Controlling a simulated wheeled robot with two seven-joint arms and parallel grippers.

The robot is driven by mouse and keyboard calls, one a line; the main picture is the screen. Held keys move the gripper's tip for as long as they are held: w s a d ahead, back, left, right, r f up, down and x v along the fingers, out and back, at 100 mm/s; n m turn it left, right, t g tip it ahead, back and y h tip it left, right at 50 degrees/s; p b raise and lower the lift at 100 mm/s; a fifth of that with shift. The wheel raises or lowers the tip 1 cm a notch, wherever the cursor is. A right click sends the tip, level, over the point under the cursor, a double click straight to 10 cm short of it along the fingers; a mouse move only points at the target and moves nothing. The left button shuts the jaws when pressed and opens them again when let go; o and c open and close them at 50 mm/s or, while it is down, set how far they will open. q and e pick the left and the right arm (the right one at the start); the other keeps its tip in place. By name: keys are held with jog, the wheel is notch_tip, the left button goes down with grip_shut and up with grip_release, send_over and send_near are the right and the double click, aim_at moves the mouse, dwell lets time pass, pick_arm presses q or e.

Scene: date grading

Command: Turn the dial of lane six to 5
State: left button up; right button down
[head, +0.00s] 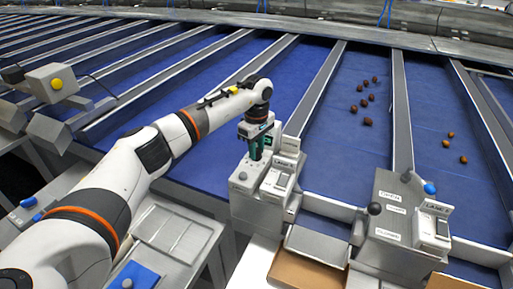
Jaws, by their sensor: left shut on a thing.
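A grey control box (243,205) stands at the near end of the blue lanes, in the middle of the head view. My left arm reaches over from the left, and my left gripper (255,153) points down onto the top of this box. Its jaws are shut on the dial there, which the fingers mostly hide. The dial's setting and the lane number cannot be read. My right gripper is not in view.
A second grey box (400,215) with a blue knob (430,188) and a black ball-ended lever (374,208) stands to the right. Brown dates (367,122) lie on the blue lanes behind. A cardboard box (305,272) sits at the front. Grey dividers separate the lanes.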

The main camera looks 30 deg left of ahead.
pick_arm(q)
jog(key=shift+n, duration=0.3)
jog(key=shift+n+b, duration=0.65)
jog(key=shift+n, duration=0.25)
jog(key=n+b, duration=0.1)
jog(key=n, duration=0.1)
jog(key=shift+n, duration=0.4)
jog(key=n+b, duration=0.1)
jog(key=n, duration=0.5)
jog(key=shift+r, duration=0.1)
jog(key=n, duration=0.4)
jog(key=shift+n+b, duration=0.35)
jog(key=shift+n, duration=0.05)
jog(key=shift+w+r+n, duration=0.1)
jog(key=shift+n, duration=2.2)
jog(key=o, duration=0.9)
jog(key=shift+c, duration=0.2)
jog(key=shift+o, duration=0.7)
